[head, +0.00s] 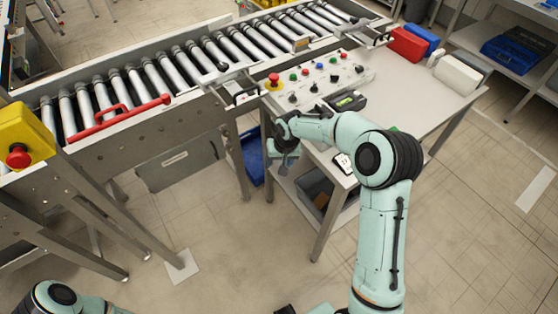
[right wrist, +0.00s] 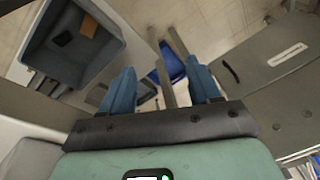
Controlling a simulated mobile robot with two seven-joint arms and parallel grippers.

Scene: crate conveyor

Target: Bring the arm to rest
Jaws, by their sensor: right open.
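My right gripper (head: 284,158) hangs at the end of my bent right arm, in front of the small table's near edge, beside the conveyor's end. In the right wrist view its two blue fingers (right wrist: 162,88) are apart with nothing between them. Beyond the fingertips show a table leg, the floor and a blue crate (right wrist: 172,66). In the head view the fingers are small and partly hidden by the wrist. My left gripper is not in view; only a part of my left arm shows at the bottom left.
A roller conveyor (head: 140,124) runs across the back left. A control panel (head: 318,80) stands on the table (head: 418,100), with red, blue and white containers behind. A grey bin (right wrist: 45,68) sits on the shelf below. The floor (head: 230,255) in front is clear.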

